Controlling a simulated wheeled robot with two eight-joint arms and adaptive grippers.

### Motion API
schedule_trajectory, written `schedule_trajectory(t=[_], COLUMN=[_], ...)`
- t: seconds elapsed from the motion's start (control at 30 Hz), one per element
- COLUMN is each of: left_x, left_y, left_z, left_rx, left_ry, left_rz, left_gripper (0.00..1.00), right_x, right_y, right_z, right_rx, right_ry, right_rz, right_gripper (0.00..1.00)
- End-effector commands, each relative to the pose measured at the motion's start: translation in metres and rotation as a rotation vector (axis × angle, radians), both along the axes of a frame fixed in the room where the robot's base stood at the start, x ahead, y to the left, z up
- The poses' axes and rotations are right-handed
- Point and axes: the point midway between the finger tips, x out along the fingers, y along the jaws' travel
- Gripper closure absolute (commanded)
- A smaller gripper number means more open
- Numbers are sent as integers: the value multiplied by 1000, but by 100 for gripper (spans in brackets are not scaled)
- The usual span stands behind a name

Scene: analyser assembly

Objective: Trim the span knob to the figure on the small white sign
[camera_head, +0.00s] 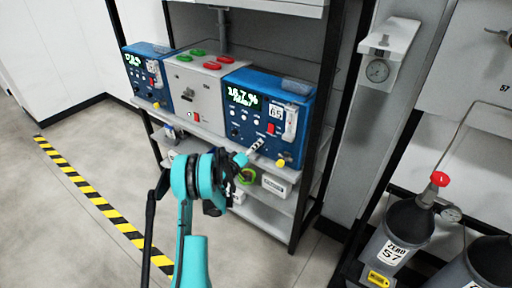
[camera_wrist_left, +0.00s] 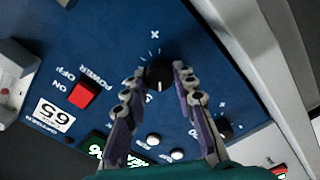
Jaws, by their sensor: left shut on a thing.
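The blue analyser (camera_head: 243,127) on the right of the shelf has a green display (camera_head: 243,97) that seems to read 16.7 %. A small white sign with 65 (camera_head: 275,112) is on its front; it also shows upside down in the left wrist view (camera_wrist_left: 53,116). My left gripper (camera_head: 255,146) reaches the lower front of this analyser. In the left wrist view, its fingers are on either side of a black knob (camera_wrist_left: 159,73) with a white pointer line, holding it. The knob's label is too small to read. My right gripper is not in view.
A red power switch (camera_wrist_left: 83,95) and white buttons (camera_wrist_left: 153,139) are close to the fingers. A grey unit (camera_head: 200,95) and another blue analyser (camera_head: 149,77) stand left. A grey cylinder labelled ZERO 57 (camera_head: 397,240) stands right. Open floor is at left.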

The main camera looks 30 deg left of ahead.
Motion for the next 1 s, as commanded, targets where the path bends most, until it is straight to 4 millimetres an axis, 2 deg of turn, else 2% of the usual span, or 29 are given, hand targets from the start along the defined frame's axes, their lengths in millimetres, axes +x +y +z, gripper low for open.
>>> schedule_trajectory(t=[0.5,1.0], left_x=[0,0], left_y=[1,1], left_z=[-1,-1], left_rx=[-417,-559], left_ry=[33,44], left_rz=[1,1], left_gripper=[100,100], right_x=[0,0], right_y=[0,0], right_z=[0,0], right_rx=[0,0], right_ry=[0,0], right_rz=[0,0], right_gripper=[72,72])
